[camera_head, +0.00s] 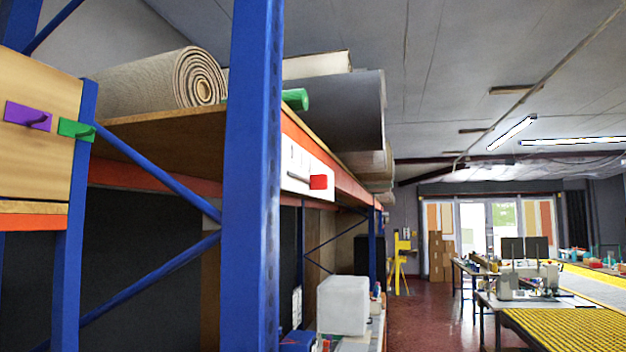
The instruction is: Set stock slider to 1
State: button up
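A white panel (297,169) is fixed to the orange shelf beam, just right of the blue rack post, and looks like the stock slider. Its red knob (319,182) sits toward the right end of a dark horizontal slot. Faint marks show above the slot, but they are too small to read. The post borders the panel's left side and may hide part of it. My gripper does not show in this view.
The blue rack post (253,190) stands close in front. A white block (342,304) sits below. Open red floor (415,320) lies right.

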aim_at(317, 182)
jog(key=i+l, duration=0.15)
jog(key=i, duration=0.3)
jog(key=i+l, duration=0.2)
jog(key=i, duration=0.25)
jog(key=i+l+u, duration=0.1)
jog(key=i, duration=0.35)
jog(key=l, duration=0.1)
